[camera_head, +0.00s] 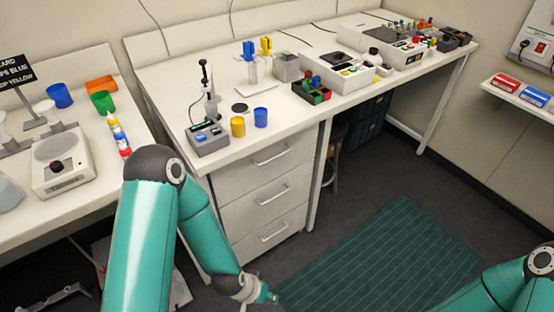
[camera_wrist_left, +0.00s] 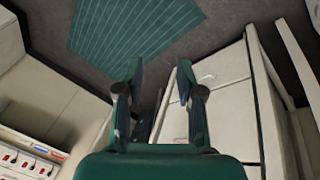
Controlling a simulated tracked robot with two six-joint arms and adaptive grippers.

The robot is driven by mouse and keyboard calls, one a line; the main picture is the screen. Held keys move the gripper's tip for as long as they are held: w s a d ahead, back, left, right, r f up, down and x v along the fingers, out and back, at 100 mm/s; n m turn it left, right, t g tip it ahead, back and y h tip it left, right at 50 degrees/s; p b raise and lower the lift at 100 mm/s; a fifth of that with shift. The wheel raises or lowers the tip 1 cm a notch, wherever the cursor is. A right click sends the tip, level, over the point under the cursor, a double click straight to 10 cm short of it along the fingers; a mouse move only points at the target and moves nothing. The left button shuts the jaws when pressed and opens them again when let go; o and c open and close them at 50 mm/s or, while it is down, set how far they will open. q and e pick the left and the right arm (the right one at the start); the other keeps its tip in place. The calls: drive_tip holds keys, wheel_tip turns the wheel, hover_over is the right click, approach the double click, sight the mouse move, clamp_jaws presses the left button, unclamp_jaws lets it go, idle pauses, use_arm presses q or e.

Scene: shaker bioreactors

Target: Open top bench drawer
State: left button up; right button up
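The white drawer unit (camera_head: 228,214) stands under the bench, with three drawers stacked one above the other. The top drawer (camera_head: 240,167) is shut and has a silver bar handle (camera_head: 270,156). My left arm comes down in front of the unit's left side. Its wrist end (camera_head: 245,289) is low, in front of and below the bottom drawer, away from the top handle. In the left wrist view, my left gripper (camera_wrist_left: 158,70) is open with nothing between its fingers; pale drawer fronts (camera_wrist_left: 222,66) show to its right. My right gripper is outside both views.
The bench top (camera_head: 222,158) above the drawers holds a grey device (camera_head: 207,139), a yellow cup (camera_head: 238,126) and a blue cup (camera_head: 261,117). A bench leg (camera_head: 319,175) stands right of the drawers. A green floor mat (camera_head: 370,260) lies on open floor.

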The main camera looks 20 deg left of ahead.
use_arm(q)
drive_tip(key=w+m+t+y+b, duration=0.2)
drive_tip(key=w+m+t+b, duration=0.15)
drive_tip(key=w, duration=0.75)
drive_tip(key=m+t+y+b, duration=0.6)
drive_tip(key=m+t+y, duration=0.2)
drive_tip(key=y, duration=0.1)
approach(277, 156)
drive_tip(key=x, duration=1)
drive_tip(key=shift+w+a+f, duration=0.1)
drive_tip(key=shift+a+f, duration=0.05)
drive_tip(key=shift+f, duration=0.2)
drive_tip(key=shift+c, duration=0.3)
clamp_jaws()
